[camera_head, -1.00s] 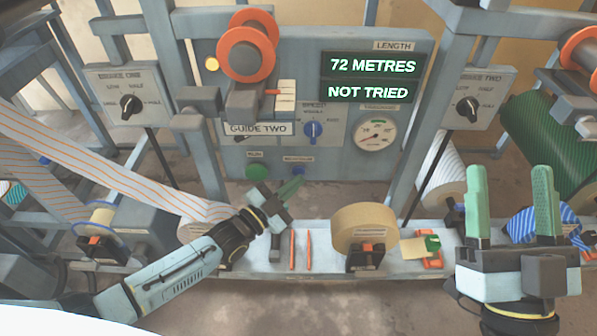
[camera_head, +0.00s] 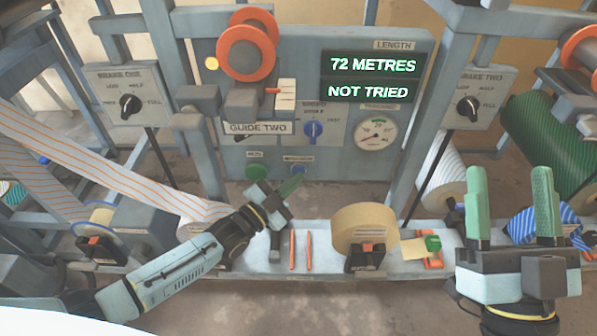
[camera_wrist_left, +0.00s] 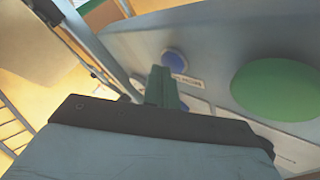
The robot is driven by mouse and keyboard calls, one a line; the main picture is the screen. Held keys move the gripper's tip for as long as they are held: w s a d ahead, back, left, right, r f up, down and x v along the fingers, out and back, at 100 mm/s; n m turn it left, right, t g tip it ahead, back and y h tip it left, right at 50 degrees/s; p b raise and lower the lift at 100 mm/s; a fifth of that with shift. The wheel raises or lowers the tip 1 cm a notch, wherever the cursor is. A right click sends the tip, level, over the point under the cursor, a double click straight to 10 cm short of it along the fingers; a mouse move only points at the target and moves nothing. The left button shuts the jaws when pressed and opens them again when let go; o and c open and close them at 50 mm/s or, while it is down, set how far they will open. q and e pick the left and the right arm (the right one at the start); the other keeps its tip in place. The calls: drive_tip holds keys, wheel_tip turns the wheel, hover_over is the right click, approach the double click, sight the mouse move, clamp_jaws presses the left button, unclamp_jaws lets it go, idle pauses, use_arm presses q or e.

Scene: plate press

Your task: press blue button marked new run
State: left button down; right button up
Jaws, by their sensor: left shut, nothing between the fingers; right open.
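The blue button (camera_head: 298,170) is low on the grey panel in the head view, partly hidden by my left gripper, under a label too small to read. In the left wrist view a round blue button (camera_wrist_left: 174,61) sits beside a small label, just beyond the fingers. My left gripper (camera_head: 296,184) is shut and empty, just below the blue button; its fingertips (camera_wrist_left: 163,76) show in the wrist view. Whether they touch the button, I cannot tell. My right gripper (camera_head: 509,205) is open and empty, far to the right, fingers upward.
A green button (camera_head: 257,173) is left of the blue one; it is large in the wrist view (camera_wrist_left: 276,90). The display (camera_head: 370,78) reads 72 METRES, NOT TRIED. A tape roll (camera_head: 363,225) stands below right.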

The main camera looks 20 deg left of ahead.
idle(0.5)
use_arm(q)
drive_tip(key=shift+s+d+p, duration=0.2)
drive_tip(key=shift+s+p, duration=0.35)
drive_tip(key=shift+s, duration=0.15)
drive_tip(key=s+p, duration=0.1)
drive_tip(key=s, duration=0.1)
drive_tip(key=s+d+p, duration=0.1)
drive_tip(key=s+p, duration=0.1)
drive_tip(key=shift+s+d, duration=0.2)
drive_tip(key=shift+s, duration=0.2)
idle(0.5)
